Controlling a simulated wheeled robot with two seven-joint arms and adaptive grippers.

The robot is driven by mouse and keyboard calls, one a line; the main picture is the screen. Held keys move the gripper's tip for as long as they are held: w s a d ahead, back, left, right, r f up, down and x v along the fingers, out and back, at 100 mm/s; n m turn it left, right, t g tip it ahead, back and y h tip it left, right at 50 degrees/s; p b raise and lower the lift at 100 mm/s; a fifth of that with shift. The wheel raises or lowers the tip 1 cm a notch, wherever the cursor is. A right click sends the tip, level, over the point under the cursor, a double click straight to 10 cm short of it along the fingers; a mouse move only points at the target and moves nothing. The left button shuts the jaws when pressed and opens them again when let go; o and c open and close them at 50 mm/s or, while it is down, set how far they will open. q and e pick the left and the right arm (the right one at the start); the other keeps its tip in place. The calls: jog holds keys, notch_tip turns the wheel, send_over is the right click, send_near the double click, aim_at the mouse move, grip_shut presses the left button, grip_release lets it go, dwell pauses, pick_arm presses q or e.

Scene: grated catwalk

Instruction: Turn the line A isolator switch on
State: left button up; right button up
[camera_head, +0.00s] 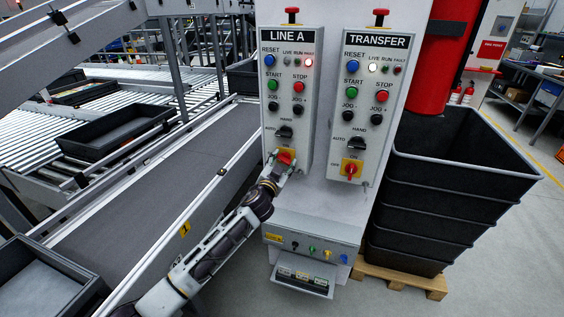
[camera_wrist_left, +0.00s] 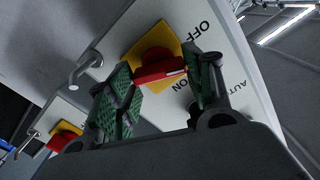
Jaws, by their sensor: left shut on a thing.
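The line A isolator switch is a red handle on a yellow plate (camera_head: 289,154) low on the LINE A panel (camera_head: 290,90). In the left wrist view the red handle (camera_wrist_left: 158,69) lies between the green-padded fingers, near the printed OFF and ON words. My left gripper (camera_head: 283,166) is shut on this handle, and its fingers hide part of the switch in the head view. I cannot tell the handle's exact angle. My right gripper is in neither view.
The TRANSFER panel (camera_head: 373,105) stands to the right with its own red and yellow isolator (camera_head: 352,168). A sloping dark conveyor (camera_head: 150,185) runs at left. A shelf box (camera_head: 314,240) juts below the panels. Stacked black crates (camera_head: 430,205) stand at right.

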pick_arm(q)
jog(key=shift+m, duration=0.8)
jog(key=m+p, duration=0.1)
jog(key=m, duration=0.3)
jog(key=shift+d+p, duration=0.1)
jog(key=shift+p, duration=0.3)
jog(key=shift+m+p, duration=0.3)
jog(key=shift+m, duration=0.6)
jog(key=m, duration=0.2)
jog(key=shift+m+p, duration=0.3)
jog(key=shift+p, duration=0.1)
jog(key=shift+f+m, duration=0.1)
jog(key=shift+m, duration=0.7)
jog(key=shift+m+p, duration=0.3)
jog(key=shift+m, duration=0.5)
jog(key=shift+f, duration=0.1)
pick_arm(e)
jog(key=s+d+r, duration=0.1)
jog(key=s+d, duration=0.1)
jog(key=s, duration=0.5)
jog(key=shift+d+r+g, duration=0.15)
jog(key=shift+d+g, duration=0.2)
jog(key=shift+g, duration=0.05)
